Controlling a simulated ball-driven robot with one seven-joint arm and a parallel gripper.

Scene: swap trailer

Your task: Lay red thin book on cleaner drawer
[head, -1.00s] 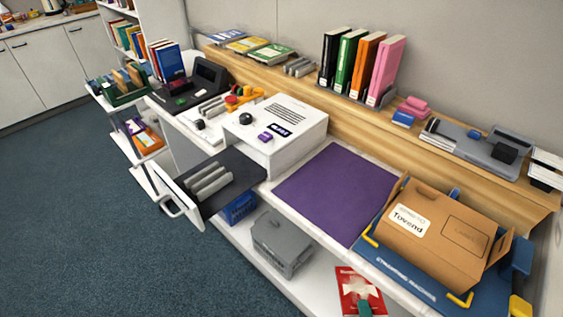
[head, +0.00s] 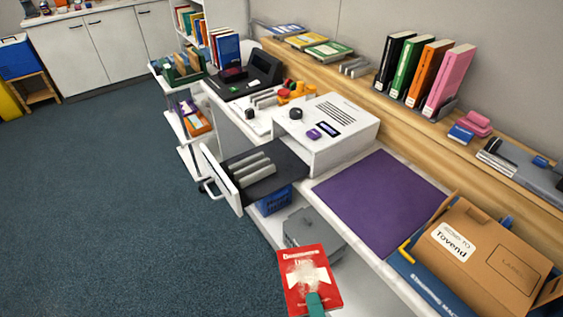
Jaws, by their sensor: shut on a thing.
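The red thin book (head: 294,271) is near the bottom centre of the head view, its printed red and white cover facing up. My gripper (head: 314,301) shows only as a teal finger over the book's lower edge; it is shut on the book. The white cleaner (head: 340,150) stands on the worktop above and right of the book. Its drawer (head: 287,179) is pulled out to the left, with a dark floor, a white front and handle, and several grey bars in it. The book is apart from the drawer, below it in the picture.
A grey box (head: 301,228) and a blue crate (head: 274,203) sit on the low shelf under the drawer. A purple mat (head: 385,200) lies bare right of the cleaner. A cardboard box (head: 480,265) stands at right. The blue floor (head: 110,210) at left is clear.

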